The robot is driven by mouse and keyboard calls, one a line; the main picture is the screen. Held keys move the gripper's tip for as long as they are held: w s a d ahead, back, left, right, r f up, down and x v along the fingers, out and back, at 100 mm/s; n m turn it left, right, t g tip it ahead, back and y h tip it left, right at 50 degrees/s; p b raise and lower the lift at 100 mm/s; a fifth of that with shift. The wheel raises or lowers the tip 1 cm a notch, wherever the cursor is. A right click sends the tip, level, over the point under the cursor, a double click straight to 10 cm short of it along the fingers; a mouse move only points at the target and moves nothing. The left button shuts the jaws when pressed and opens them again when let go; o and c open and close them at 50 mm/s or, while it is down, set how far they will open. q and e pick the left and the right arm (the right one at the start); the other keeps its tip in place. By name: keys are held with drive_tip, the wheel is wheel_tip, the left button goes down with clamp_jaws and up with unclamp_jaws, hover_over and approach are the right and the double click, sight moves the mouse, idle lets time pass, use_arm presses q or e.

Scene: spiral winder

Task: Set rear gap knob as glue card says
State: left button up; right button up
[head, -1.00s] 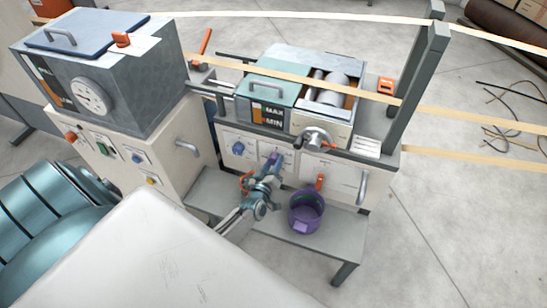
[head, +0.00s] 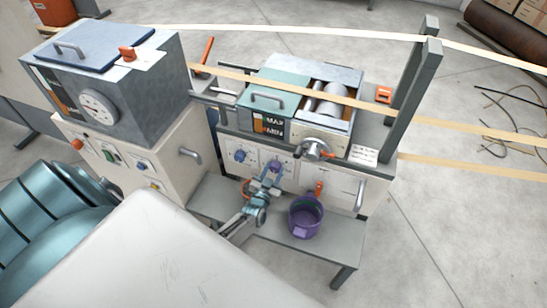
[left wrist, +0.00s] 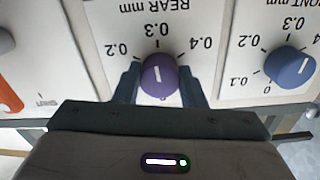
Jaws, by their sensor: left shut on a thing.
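The purple rear gap knob (left wrist: 158,76) sits on a white panel marked "REAR mm" in the left wrist view, with 0.2, 0.3 and 0.4 above it. Its white line runs nearly upright in the picture, roughly in line with 0.3. My left gripper (left wrist: 158,88) is shut on this knob, one finger on each side. In the head view the knob (head: 276,166) shows just beyond my left gripper (head: 271,175). A white card (head: 364,154) lies at the machine's right end and another (head: 137,56) on the left tank; their text is too small to read. My right gripper is out of view.
A blue front gap knob (left wrist: 290,67) is beside the rear knob. A purple bucket (head: 306,216) stands on the grey shelf (head: 255,232) below the panel, right of my arm. An orange-handled valve (head: 319,187) is above the bucket. Pale strips cross over the machine.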

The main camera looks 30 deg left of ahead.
use_arm(q)
drive_tip(key=shift+m, duration=0.6)
drive_tip(key=o, duration=1)
drive_tip(key=v, duration=1)
drive_tip(key=shift+s+d, duration=0.2)
drive_tip(key=shift+s, duration=0.15)
